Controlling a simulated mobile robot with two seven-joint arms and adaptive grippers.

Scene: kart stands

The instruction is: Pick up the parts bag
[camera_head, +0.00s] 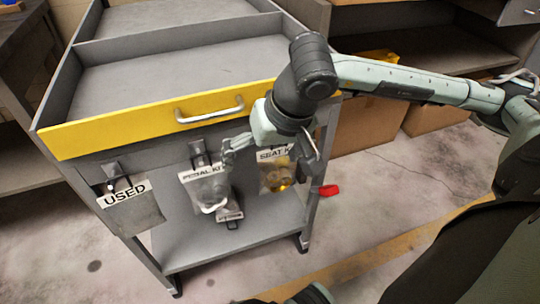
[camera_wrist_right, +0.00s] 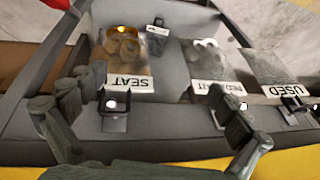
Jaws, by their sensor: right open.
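Clear parts bags hang on clips along the cart's front. The seat kit bag (camera_head: 279,178), with gold-coloured parts, hangs at the right; it also shows in the wrist view (camera_wrist_right: 122,50). The pedal kit bag (camera_head: 209,190), with pale parts, hangs in the middle and shows in the wrist view (camera_wrist_right: 203,60). A grey pouch labelled USED (camera_head: 133,212) hangs at the left.
The grey cart has a yellow front panel (camera_head: 100,131) with a metal handle (camera_head: 209,112) close to my gripper. A dark clip (camera_wrist_right: 115,108) sits above the seat bag. A red object (camera_head: 329,190) is at the cart's right. Cardboard boxes (camera_head: 365,122) stand behind.

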